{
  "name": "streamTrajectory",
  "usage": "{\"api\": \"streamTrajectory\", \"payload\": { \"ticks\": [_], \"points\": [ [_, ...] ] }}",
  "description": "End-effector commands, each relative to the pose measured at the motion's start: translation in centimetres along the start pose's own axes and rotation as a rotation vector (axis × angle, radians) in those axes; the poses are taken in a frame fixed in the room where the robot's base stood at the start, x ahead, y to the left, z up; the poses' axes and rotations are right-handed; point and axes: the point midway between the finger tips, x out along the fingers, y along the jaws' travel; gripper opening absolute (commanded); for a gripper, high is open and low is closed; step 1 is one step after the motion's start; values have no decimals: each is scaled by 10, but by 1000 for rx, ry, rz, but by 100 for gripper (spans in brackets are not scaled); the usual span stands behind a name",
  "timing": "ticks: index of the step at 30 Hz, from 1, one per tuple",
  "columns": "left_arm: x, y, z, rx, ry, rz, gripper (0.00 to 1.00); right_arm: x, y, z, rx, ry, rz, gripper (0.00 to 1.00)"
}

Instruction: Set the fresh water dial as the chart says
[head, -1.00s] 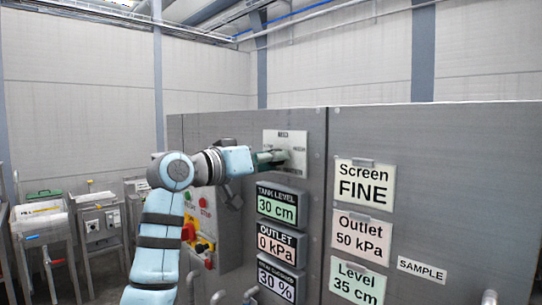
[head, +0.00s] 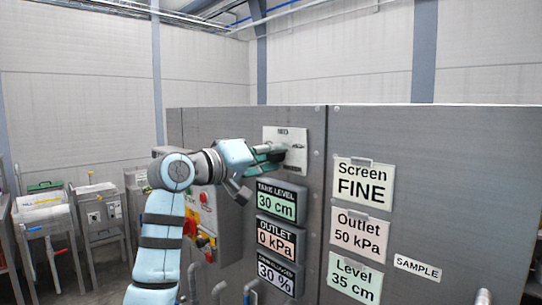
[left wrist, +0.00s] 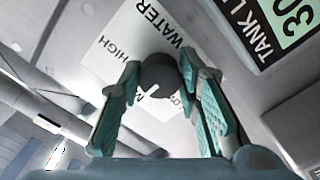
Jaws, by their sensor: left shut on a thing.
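The fresh water dial is a dark round knob (left wrist: 160,76) with a white pointer mark, on a white plate (left wrist: 112,45) reading WATER and HIGH; other lettering is partly hidden. My left gripper (left wrist: 160,68) has its green-padded fingers on either side of the knob, shut on it. The pointer mark faces the lower left of the wrist view, near a partly covered letter. In the head view the gripper hides the dial on its plate (head: 272,133). The chart cards read Screen FINE (head: 363,184), Outlet 50 kPa (head: 361,228) and Level 35 cm (head: 354,280). My right gripper is out of view.
Below the plate, displays show tank level 30 cm (head: 277,202), outlet 0 kPa (head: 275,240) and a third 30 % (head: 273,277). A control box (head: 205,222) with buttons and a red-yellow switch is behind my arm. A SAMPLE label (head: 417,268) is at right.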

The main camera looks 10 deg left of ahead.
Motion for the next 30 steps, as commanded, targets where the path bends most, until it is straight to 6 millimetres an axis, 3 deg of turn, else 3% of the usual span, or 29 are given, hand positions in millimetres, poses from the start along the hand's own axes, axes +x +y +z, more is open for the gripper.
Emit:
{"api": "streamTrajectory", "payload": {
  "ticks": [5,6,10,21,23,30],
  "points": [
    [0,0,-1,2,2,1,3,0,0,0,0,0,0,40],
    [0,0,-1,2,2,1,32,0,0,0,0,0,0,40],
    [0,0,-1,2,2,1,51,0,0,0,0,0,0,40],
    [-7,-1,-1,2,2,-1,51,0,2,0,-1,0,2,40],
    [-17,0,-2,4,4,0,51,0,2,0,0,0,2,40],
    [-82,-2,-1,6,5,-3,51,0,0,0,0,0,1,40]
  ]
}}
